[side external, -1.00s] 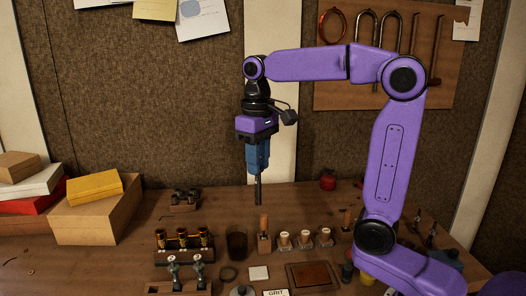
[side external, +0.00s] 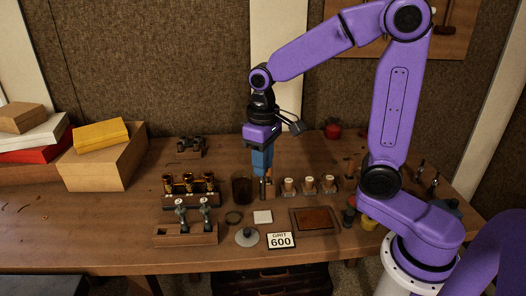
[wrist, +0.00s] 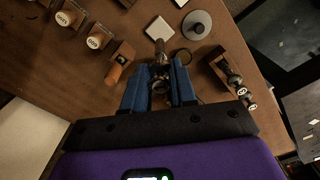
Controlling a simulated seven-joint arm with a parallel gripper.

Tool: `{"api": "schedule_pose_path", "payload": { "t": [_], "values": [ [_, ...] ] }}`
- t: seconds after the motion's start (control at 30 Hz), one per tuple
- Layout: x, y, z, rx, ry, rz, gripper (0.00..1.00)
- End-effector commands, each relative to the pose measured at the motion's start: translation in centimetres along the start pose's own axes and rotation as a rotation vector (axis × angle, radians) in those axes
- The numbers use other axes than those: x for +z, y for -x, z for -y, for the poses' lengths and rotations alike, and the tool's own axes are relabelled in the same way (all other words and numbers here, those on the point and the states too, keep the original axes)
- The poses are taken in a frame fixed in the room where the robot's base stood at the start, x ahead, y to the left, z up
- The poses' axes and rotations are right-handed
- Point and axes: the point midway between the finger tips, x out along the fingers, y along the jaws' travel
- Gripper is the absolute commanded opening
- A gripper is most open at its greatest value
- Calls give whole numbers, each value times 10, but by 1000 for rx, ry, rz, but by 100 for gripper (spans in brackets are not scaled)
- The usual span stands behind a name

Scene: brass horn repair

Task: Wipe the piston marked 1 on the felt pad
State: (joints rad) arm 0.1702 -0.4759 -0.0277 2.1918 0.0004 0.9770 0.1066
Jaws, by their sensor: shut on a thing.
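My gripper (side external: 262,175) points straight down over the bench with its blue fingers shut on a slim grey cylinder, the piston (side external: 263,189). A small pale square pad (side external: 263,217) lies flat nearer the camera. A brown pad (side external: 316,218) sits in a shallow tray to its right; I cannot tell which pad is felt. Two other pistons (side external: 193,215) stand in a wooden rack (side external: 187,238).
Brass valve casings (side external: 190,188) stand left of the glass.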

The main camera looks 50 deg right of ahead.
Motion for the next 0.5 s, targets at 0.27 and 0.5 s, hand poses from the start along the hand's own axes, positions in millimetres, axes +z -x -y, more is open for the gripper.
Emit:
{"api": "schedule_pose_path", "payload": {
  "t": [0.27,0.5],
  "values": [
    [0,0,0,0,-1,0,0],
    [0,-12,0,1,0,3,0]
  ]
}}
